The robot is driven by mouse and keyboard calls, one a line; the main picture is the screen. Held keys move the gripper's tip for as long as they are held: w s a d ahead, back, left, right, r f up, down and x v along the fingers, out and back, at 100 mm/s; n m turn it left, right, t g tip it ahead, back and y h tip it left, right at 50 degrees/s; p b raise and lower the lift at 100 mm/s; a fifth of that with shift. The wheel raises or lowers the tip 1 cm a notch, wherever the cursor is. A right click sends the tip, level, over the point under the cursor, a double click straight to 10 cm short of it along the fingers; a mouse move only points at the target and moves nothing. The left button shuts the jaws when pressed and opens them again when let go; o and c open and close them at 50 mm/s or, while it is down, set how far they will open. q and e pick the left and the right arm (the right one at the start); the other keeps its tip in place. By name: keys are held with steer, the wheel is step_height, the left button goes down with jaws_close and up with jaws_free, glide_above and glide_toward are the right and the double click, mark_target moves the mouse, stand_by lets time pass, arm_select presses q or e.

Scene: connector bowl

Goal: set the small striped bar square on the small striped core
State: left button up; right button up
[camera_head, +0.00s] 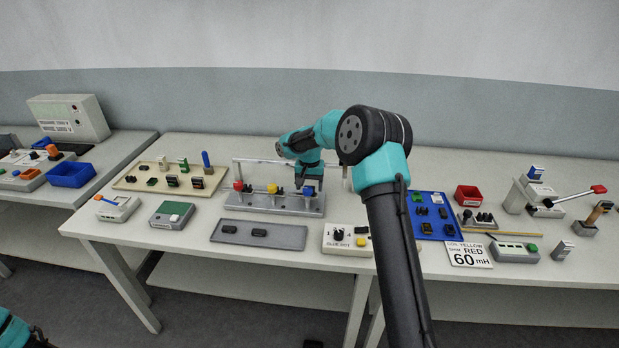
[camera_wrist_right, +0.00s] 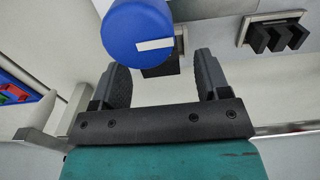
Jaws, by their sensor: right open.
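No stripes can be made out on the small parts, so I cannot tell which is the striped bar or striped core. Two black bars (camera_head: 259,232) lie on a dark grey tray (camera_head: 232,237) at the front. A grey fixture (camera_head: 262,207) behind it carries red, yellow and blue round knobs with small dark parts. My right gripper (camera_head: 308,183) is over its right end, at the blue knob (camera_head: 309,191). In the right wrist view the fingers (camera_wrist_right: 163,80) are apart, with the blue knob (camera_wrist_right: 135,28) and a dark block beyond them. A black pronged core (camera_wrist_right: 275,38) sits farther right.
A beige tray (camera_head: 128,181) with several small parts stands behind left. A blue tray (camera_head: 451,232) of dark parts lies right, beside a red bin (camera_head: 468,195) and a "60 mH" card (camera_head: 468,255). A pale frame bar (camera_head: 258,161) rises behind the fixture.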

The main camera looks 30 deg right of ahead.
step_height(320, 180, up, 17)
steer(key=shift+r, duration=0.2)
stand_by(0.4)
stand_by(0.3)
